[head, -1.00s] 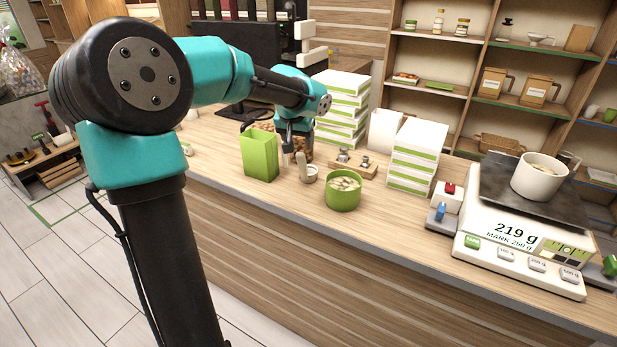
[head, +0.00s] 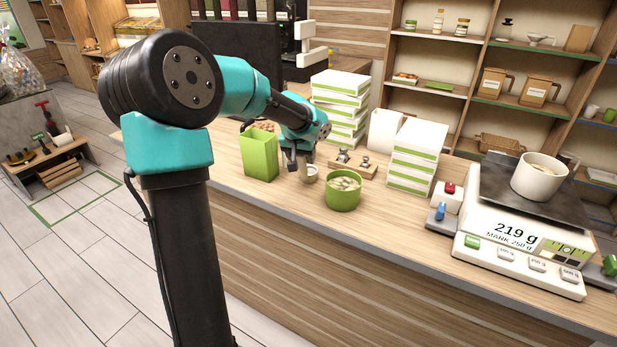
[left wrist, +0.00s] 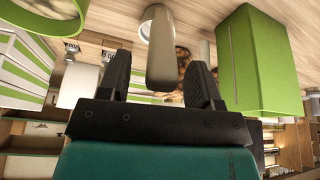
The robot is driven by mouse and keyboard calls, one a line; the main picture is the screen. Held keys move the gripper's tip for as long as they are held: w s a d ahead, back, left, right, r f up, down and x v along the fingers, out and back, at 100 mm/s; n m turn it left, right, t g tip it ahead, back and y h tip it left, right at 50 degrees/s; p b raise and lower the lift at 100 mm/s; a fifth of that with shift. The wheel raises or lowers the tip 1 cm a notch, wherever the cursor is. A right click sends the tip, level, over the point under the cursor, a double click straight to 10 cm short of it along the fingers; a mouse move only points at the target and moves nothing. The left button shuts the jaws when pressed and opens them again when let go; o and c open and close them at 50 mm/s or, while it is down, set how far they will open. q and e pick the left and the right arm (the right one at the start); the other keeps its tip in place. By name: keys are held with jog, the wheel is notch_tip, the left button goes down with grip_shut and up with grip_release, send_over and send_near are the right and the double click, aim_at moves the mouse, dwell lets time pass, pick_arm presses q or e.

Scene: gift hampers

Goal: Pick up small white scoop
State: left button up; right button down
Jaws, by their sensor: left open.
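The small white scoop (head: 311,175) stands on the counter between the green bag and the green bowl. In the left wrist view its white cup (left wrist: 155,12) is at the top edge and its beige handle (left wrist: 160,55) points down between my fingers. My left gripper (head: 296,163) is low over the counter at the scoop. In the left wrist view its two dark fingers (left wrist: 160,72) are apart, one on each side of the handle, with visible gaps. The head view partly hides the handle behind the gripper. My right gripper is not seen.
An open green bag (head: 259,155) stands close left of the gripper. A green bowl (head: 342,197) with pale pieces stands close right. Behind are small metal weights on a wooden block (head: 354,164) and stacked white-green boxes (head: 411,168). A scale (head: 524,250) is farther right.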

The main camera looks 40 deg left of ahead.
pick_arm(q)
jog(key=shift+w+a+f, duration=0.15)
jog(key=shift+w+f, duration=0.05)
jog(key=shift+f, duration=0.35)
grip_shut()
dwell(0.4)
